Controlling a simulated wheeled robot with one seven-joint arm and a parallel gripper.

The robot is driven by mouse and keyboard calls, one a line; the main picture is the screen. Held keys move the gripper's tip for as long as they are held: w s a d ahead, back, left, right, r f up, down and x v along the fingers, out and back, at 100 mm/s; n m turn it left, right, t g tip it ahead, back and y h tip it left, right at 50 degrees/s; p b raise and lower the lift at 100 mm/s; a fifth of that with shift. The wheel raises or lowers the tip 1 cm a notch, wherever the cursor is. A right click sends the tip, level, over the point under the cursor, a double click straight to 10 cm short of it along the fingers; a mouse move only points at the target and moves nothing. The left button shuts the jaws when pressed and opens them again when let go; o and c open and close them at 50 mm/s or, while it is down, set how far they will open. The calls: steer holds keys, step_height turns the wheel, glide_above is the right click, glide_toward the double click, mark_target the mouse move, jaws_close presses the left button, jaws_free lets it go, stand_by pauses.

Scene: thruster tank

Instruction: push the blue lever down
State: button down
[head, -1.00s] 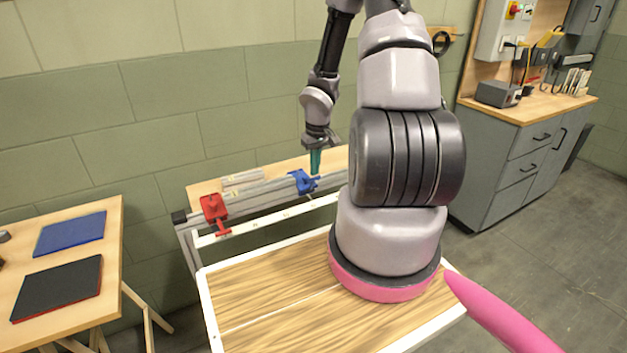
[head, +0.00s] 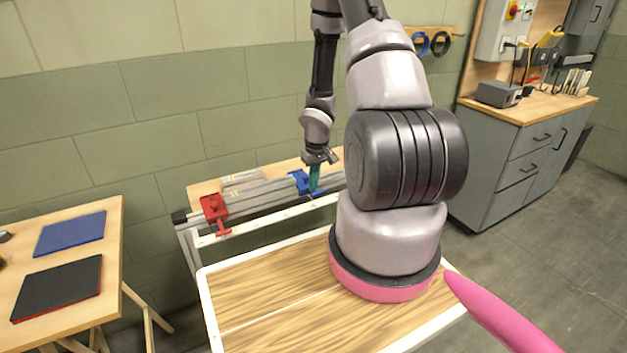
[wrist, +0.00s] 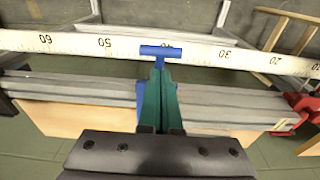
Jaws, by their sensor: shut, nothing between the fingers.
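The blue lever (head: 300,181) is mounted on a grey rail at the back of the bench, partly hidden behind my gripper in the head view. In the wrist view the lever's blue T-shaped handle (wrist: 160,52) lies across just beyond my green fingertips, in front of the white scale. My gripper (head: 314,180) points down at the lever and is shut and empty. In the wrist view my gripper (wrist: 159,78) overlaps the blue body behind the handle. I cannot tell whether the fingertips touch the lever.
A red lever (head: 215,209) sits on the same rail (head: 255,196) to the left in the head view. A white numbered scale (wrist: 75,41) runs along the rail. A wooden table (head: 112,250) with two mats stands at the left.

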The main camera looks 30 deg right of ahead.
mark_target(319, 192)
steer(key=shift+f, duration=0.3)
steer(key=shift+r, duration=0.1)
steer(key=shift+s, duration=0.1)
steer(key=shift+s+d+r, duration=0.1)
steer(key=shift+s+r, duration=0.15)
steer(key=shift+s, duration=0.55)
steer(key=shift+s+r, duration=0.25)
steer(key=shift+s, duration=0.5)
step_height(319, 192, up, 11)
steer(key=s, duration=0.1)
steer(key=shift+f, duration=0.1)
